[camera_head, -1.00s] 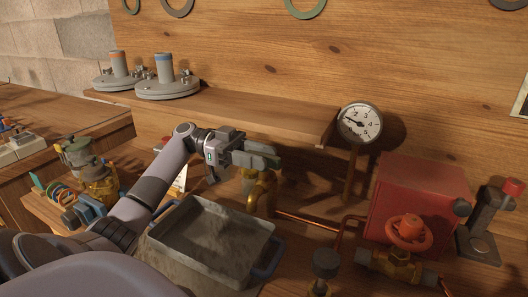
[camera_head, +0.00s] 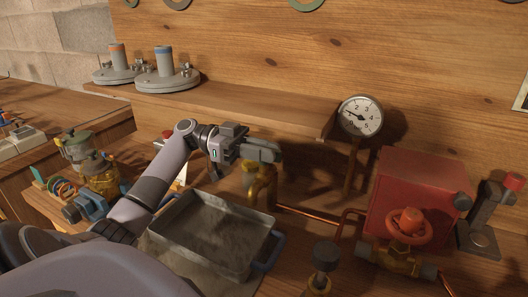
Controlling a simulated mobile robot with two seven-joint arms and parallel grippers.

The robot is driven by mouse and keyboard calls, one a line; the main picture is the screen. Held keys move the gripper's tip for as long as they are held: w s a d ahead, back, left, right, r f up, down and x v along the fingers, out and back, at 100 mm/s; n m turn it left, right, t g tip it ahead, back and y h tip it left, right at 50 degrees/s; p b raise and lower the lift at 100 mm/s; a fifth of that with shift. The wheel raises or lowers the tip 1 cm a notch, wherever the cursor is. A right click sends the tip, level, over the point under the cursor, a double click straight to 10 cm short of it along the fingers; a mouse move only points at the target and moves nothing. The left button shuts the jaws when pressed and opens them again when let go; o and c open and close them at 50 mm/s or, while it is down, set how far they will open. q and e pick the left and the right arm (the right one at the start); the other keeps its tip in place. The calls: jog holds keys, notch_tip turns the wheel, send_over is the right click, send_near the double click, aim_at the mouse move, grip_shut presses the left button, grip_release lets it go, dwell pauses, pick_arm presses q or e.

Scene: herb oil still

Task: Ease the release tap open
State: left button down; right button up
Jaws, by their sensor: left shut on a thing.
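The brass release tap (camera_head: 262,192) rises on a curved pipe behind the right back corner of a grey metal tray (camera_head: 182,259). My left gripper (camera_head: 264,152) reaches in from the left and is shut at the top of the tap, with its grey fingers pointing right. The fingers hide the part they grip, so I cannot tell how far the tap is turned. My right gripper is not in view.
A dial gauge (camera_head: 360,116) stands right of the tap. A red box (camera_head: 417,190) and a red handwheel valve (camera_head: 408,226) are farther right. A wooden shelf (camera_head: 250,112) runs behind my gripper. Copper pipe (camera_head: 305,213) runs right from the tap.

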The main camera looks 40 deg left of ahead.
pick_arm(q)
jog(key=n+t+y+b, duration=0.2)
jog(key=n+t+y, duration=0.1)
jog(key=n+t, duration=0.1)
jog(key=shift+f+t, duration=0.1)
jog(key=shift+t, duration=0.6)
jog(key=shift+n+t+y+b, duration=0.35)
jog(key=shift+n+t+y, duration=0.15)
jog(key=shift+t+y, duration=0.1)
jog(key=shift+n+t+y, duration=0.8)
jog(key=shift+y, duration=0.2)
jog(key=n+t+y+p, duration=0.1)
jog(key=n+t+y, duration=0.1)
jog(key=y, duration=0.1)
jog(key=shift+r+n+y+p, duration=0.3)
jog(key=shift+r+p, duration=0.05)
jog(key=n+y+p, duration=0.2)
jog(key=shift+r+t+y+p, duration=0.1)
jog(key=shift+t+y+p, duration=0.2)
jog(key=shift+t+p, duration=0.1)
jog(key=shift+n+y+p, duration=0.5)
jog(key=shift+y+p, duration=0.25)
jog(key=shift+y, duration=0.05)
jog(key=shift+f+n+t+y+p, duration=0.25)
jog(key=shift+n+y+p, duration=0.25)
jog(key=shift+y+p, duration=0.4)
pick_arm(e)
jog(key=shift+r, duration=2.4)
